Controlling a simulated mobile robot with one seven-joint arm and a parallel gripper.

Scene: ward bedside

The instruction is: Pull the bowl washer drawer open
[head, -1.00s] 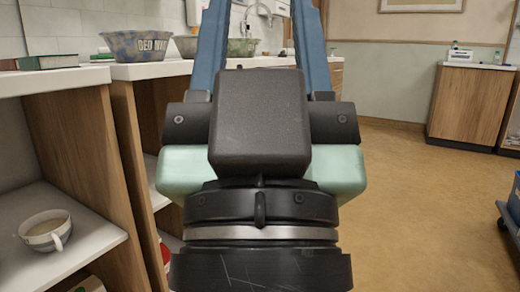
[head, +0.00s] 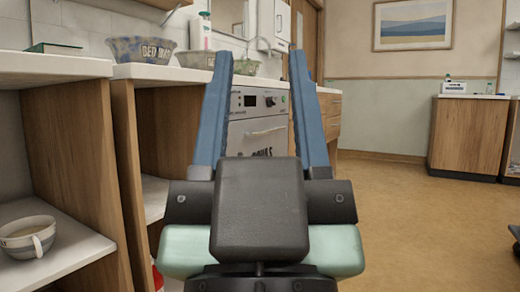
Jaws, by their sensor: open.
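The bowl washer (head: 258,110) is a white appliance under the counter, seen between my gripper's fingers. The fingers overlap the washer's sides in the picture. How far they are from the handle I cannot tell. The washer's front looks shut.
Open shelving (head: 75,150) at left holds a cup (head: 27,237). A wooden cabinet (head: 468,135) stands at the far right.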

